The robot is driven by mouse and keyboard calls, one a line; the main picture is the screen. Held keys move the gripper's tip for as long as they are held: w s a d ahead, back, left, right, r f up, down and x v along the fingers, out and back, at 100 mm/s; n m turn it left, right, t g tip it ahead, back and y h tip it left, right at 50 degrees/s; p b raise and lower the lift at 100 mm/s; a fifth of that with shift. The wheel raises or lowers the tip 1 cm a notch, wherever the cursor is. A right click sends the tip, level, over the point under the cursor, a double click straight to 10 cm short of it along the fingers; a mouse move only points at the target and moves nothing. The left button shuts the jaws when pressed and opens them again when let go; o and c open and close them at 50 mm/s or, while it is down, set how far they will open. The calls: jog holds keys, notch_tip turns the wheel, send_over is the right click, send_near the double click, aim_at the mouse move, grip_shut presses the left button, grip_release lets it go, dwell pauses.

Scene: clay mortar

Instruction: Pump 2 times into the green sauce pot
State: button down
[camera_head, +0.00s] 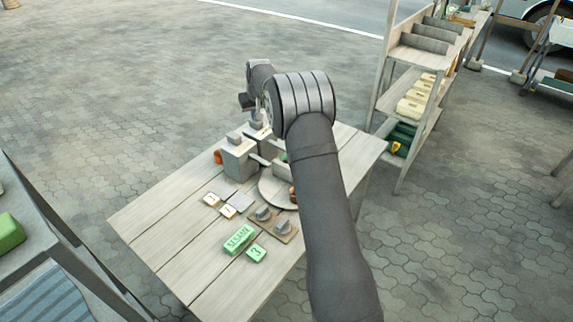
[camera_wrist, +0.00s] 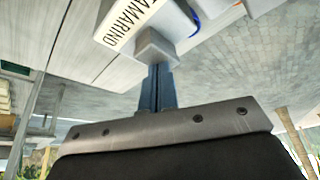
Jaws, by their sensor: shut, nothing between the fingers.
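My gripper (camera_wrist: 158,75) is shut with nothing between its fingers. In the wrist view its blue fingertips are at the grey pump head (camera_wrist: 157,46) of a pale dispenser (camera_wrist: 122,24) lettered like "TAMARIND". I cannot tell whether they touch it. In the head view, pale box-shaped dispensers (camera_head: 237,162) with grey tops stand on the table behind my arm. A green pot (camera_head: 281,169) shows partly on a round turntable (camera_head: 270,190). A brown pot (camera_head: 292,195) is mostly hidden by my arm. The gripper's fingertips cannot be made out in the head view.
On the wooden table (camera_head: 165,230) lie a green SESAME block (camera_head: 239,239), a green "3" tile (camera_head: 256,253), pale tiles (camera_head: 228,211) and a board with grey knobs (camera_head: 283,227). An orange thing (camera_head: 218,157) is at the left. A shelf rack (camera_head: 425,85) stands behind right. The table's left front is clear.

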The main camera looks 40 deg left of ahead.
jog(key=shift+f, duration=0.75)
dwell(0.4)
jog(key=shift+r, duration=1.45)
jog(key=shift+r, duration=2.5)
jog(key=shift+f, duration=0.15)
